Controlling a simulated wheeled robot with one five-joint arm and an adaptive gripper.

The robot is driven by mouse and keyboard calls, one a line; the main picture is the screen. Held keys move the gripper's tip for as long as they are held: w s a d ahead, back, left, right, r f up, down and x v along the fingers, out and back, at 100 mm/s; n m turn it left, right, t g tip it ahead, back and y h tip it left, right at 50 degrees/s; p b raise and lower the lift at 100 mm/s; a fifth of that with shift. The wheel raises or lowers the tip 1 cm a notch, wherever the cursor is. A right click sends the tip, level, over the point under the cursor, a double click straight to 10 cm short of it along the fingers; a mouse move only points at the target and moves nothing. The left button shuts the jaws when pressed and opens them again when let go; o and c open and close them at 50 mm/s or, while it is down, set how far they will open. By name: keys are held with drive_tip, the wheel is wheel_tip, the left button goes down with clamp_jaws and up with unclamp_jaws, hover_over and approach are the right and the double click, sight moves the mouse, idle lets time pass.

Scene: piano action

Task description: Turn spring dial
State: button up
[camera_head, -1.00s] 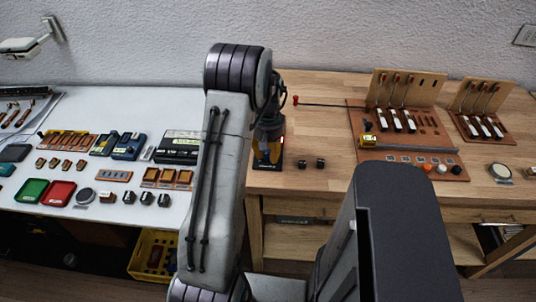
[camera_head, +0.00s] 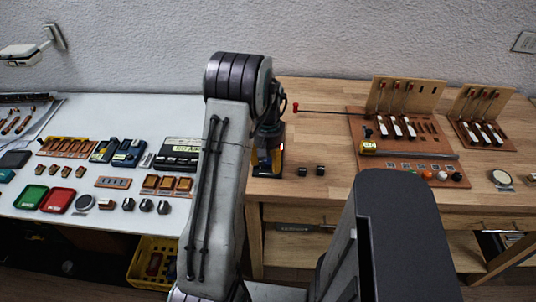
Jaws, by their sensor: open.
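My arm rises in the middle of the view and bends down behind its own elbow. My gripper (camera_head: 270,136) shows partly at the right of the arm, pointing down, its fingers open over the left end of the wooden bench. Part of a yellow and dark item (camera_head: 276,160) shows at the fingers, above a black base (camera_head: 268,172). I cannot tell whether this is the spring dial or whether the fingers touch it; the arm covers much of it.
The brown board (camera_head: 400,160) holds upright key-action models and coloured knobs. The white table (camera_head: 60,128) at left is crowded with trays and parts.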

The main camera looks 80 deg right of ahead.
wheel_tip(320, 180, up, 12)
idle(0.6)
drive_tip(key=shift+f, duration=0.15)
idle(0.5)
hover_over(268, 160)
wheel_tip(268, 160, down, 4)
drive_tip(key=shift+f+b, duration=0.25)
drive_tip(key=shift+b, duration=0.2)
drive_tip(key=shift+f, duration=3.65)
drive_tip(key=shift+o, duration=0.2)
clamp_jaws()
